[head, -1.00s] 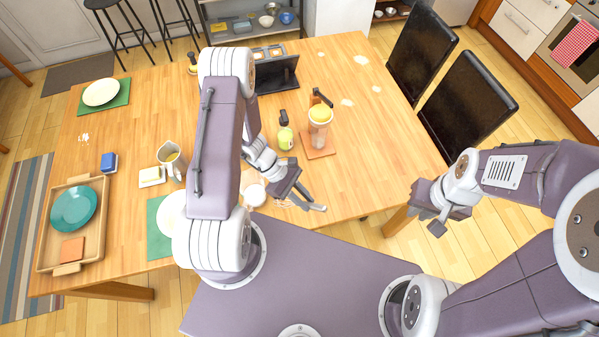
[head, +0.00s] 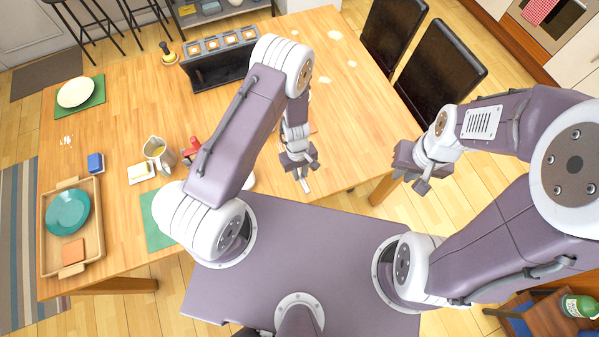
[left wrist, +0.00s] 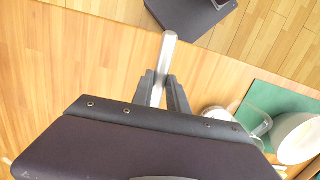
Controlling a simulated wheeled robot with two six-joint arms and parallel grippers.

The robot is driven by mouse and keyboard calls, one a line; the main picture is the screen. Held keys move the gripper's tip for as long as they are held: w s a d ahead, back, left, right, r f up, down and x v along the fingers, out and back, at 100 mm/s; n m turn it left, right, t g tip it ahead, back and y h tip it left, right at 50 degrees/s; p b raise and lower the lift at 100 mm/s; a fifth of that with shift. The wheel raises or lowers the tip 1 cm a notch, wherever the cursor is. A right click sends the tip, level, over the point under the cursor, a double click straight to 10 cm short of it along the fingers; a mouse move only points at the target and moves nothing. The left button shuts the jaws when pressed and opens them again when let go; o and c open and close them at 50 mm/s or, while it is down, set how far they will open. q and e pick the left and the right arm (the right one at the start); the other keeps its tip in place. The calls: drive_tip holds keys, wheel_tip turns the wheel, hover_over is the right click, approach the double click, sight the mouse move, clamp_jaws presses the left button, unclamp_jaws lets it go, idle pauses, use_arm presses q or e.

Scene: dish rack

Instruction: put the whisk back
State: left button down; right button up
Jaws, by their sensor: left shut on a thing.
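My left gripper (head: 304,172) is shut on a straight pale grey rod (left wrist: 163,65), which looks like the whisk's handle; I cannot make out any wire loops. In the left wrist view the rod stands between the two dark fingertips (left wrist: 165,88) and sticks out past them. In the head view the rod (head: 306,186) points down near the table's front edge, beside my base. My right gripper (head: 414,178) hangs off the table's right side, with no object visible in it; its finger gap is unclear.
A dark stand (head: 217,70) with several square openings is at the table's back. A jug (head: 157,151), butter dish (head: 141,173), red object (head: 192,148) and tray (head: 48,262) with a teal plate (head: 68,211) are left. Chairs (head: 440,65) stand right. My left arm hides the table's middle.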

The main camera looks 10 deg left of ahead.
use_arm(q)
drive_tip(key=shift+f, duration=0.1)
wheel_tip(320, 180, down, 6)
drive_tip(key=b, duration=0.7)
drive_tip(key=shift+f, duration=0.2)
drive_tip(key=shift+s+d+f+t+y+b, duration=0.2)
drive_tip(key=shift+f+t+y+b, duration=0.25)
drive_tip(key=shift+b, duration=1.25)
drive_tip(key=shift+f, duration=0.1)
drive_tip(key=c, duration=1.6)
unclamp_jaws()
